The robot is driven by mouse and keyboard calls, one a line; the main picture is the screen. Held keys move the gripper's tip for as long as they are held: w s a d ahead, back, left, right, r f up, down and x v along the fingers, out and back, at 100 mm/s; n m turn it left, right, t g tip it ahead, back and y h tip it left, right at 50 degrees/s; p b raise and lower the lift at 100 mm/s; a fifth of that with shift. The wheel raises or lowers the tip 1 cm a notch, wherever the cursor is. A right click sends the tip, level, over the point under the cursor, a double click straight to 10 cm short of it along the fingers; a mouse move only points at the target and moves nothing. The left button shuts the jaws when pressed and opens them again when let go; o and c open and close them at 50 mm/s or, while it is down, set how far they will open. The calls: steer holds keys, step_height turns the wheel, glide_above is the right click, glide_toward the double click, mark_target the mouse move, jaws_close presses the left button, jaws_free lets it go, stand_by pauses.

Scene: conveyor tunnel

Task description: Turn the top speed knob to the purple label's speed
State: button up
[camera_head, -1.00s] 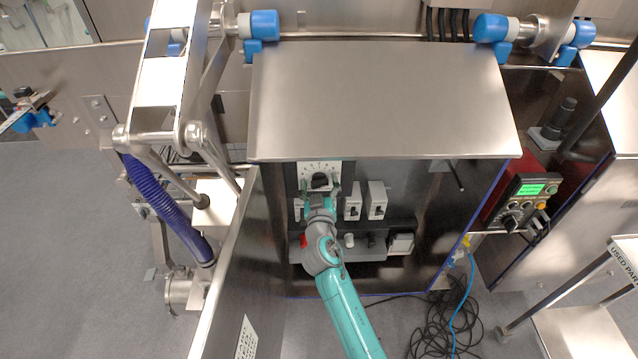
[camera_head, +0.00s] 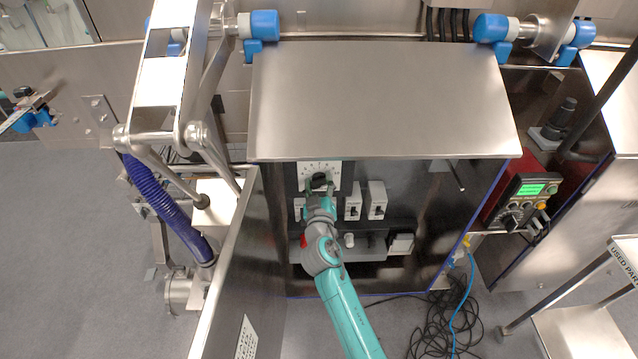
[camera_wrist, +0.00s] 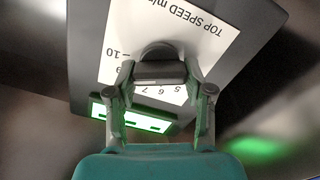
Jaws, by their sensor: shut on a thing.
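The top speed knob is a dark round knob (camera_head: 319,179) on a white dial plate (camera_head: 333,169) at the upper left of the dark control panel. My gripper (camera_head: 320,187) reaches up to it from below. In the wrist view the knob (camera_wrist: 160,54) sits between the fingertips of my gripper (camera_wrist: 160,72), which is shut on it. The plate (camera_wrist: 205,38) reads "TOP SPEED" upside down, with numbers such as 10, 7, 6 and 5 around the knob. The knob's pointer is not clear. I cannot make out a purple label in either view.
Switches (camera_head: 365,201) stand close to the right of my gripper. A grey ledge (camera_head: 370,255) with small controls lies below. A metal hood (camera_head: 380,100) overhangs the panel.

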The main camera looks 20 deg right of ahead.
steer(key=n, duration=0.6)
steer(key=shift+a+f, duration=0.1)
steer(key=shift+a, duration=0.05)
steer(key=n, duration=0.5)
steer(key=shift+f+n, duration=0.2)
steer(key=shift+n, duration=0.2)
steer(key=n, duration=0.5)
steer(key=shift+f+n, duration=0.15)
steer(key=shift+n, duration=0.15)
steer(key=n, duration=0.5)
steer(key=shift+f, duration=0.15)
steer(key=shift+n, duration=0.3)
steer(key=o, duration=1.2)
steer(key=shift+c, duration=0.2)
